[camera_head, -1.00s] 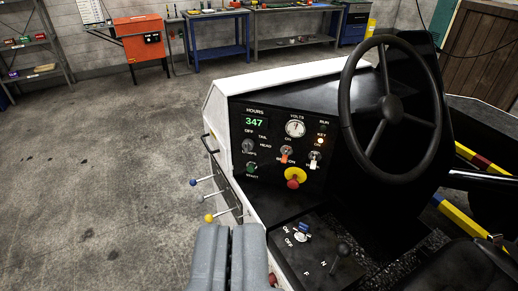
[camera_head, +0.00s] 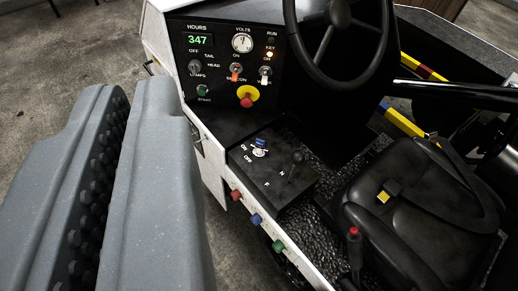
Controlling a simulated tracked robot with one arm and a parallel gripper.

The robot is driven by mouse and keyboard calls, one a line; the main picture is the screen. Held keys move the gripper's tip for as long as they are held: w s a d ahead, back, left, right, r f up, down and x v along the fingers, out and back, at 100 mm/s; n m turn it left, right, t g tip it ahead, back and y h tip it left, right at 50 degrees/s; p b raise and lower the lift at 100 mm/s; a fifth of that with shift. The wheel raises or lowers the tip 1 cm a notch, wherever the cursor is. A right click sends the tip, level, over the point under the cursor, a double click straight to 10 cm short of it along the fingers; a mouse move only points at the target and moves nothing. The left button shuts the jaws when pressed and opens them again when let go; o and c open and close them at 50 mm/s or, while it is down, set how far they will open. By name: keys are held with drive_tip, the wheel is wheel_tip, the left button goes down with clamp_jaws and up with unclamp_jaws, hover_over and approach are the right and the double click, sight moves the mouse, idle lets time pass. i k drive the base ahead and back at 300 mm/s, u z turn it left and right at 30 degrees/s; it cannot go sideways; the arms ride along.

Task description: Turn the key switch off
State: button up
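The key switch (camera_head: 260,143) has a blue head and stands on the low black console beside the seat, with ON and OFF printed at its left. The blue head stands nearest the ON side, though its exact angle is hard to read. On the dash, the lamp marked KEY (camera_head: 270,54) glows amber. My gripper (camera_head: 132,92) is large in the left of the view, well left of the key switch and apart from it. Its two grey fingers are a little apart, with the ridged inner face of the left one showing, and nothing is seen between them.
The black steering wheel (camera_head: 345,45) stands over the dash (camera_head: 210,80). A red stop knob (camera_head: 247,101) on yellow, a black-knobbed lever (camera_head: 297,158) and a red-topped lever (camera_head: 354,240) are near the console. The black seat (camera_head: 420,200) is at the right. Coloured knobs (camera_head: 256,219) line the white side.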

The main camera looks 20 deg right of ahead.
sight(258, 152)
drive_tip(key=z, duration=2.15)
drive_tip(key=k, duration=0.85)
drive_tip(key=u, duration=1.75)
drive_tip(key=i, duration=1.1)
drive_tip(key=z, duration=0.1)
